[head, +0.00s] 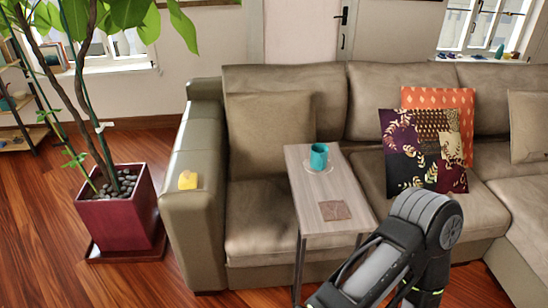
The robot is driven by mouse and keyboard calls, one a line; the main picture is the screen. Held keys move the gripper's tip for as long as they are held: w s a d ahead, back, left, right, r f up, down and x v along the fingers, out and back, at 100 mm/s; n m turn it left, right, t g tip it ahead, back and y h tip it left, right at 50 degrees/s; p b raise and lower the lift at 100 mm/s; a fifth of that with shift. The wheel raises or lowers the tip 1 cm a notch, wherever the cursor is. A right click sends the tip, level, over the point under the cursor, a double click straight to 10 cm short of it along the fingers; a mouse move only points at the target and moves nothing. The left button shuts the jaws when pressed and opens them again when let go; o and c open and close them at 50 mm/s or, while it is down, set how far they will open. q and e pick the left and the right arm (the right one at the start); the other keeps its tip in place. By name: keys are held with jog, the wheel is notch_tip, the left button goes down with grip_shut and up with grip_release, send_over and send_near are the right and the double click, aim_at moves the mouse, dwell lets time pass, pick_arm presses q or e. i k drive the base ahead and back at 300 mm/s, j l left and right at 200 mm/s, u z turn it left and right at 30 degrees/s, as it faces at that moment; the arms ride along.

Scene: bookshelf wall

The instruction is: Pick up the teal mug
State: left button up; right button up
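The teal mug (319,156) stands upright on a round pale coaster (317,166) near the far end of a narrow wooden side table (312,187). The table stands in front of the sofa. A dark arm of mine shows at the lower right, beside and partly in front of the table's near right side, well apart from the mug. No gripper fingers show in this view. Nothing covers the mug.
A flat brown square (334,210) lies on the table's near end. A beige sofa (288,75) with patterned cushions stands behind. A yellow object (188,180) sits on its armrest. A potted plant (113,215) stands at the left. Wooden floor (200,275) is open at the lower left.

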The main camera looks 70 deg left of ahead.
aim_at(320, 152)
jog(key=u, duration=2.05)
jog(key=i+l+z, duration=0.4)
jog(key=i+l, duration=0.8)
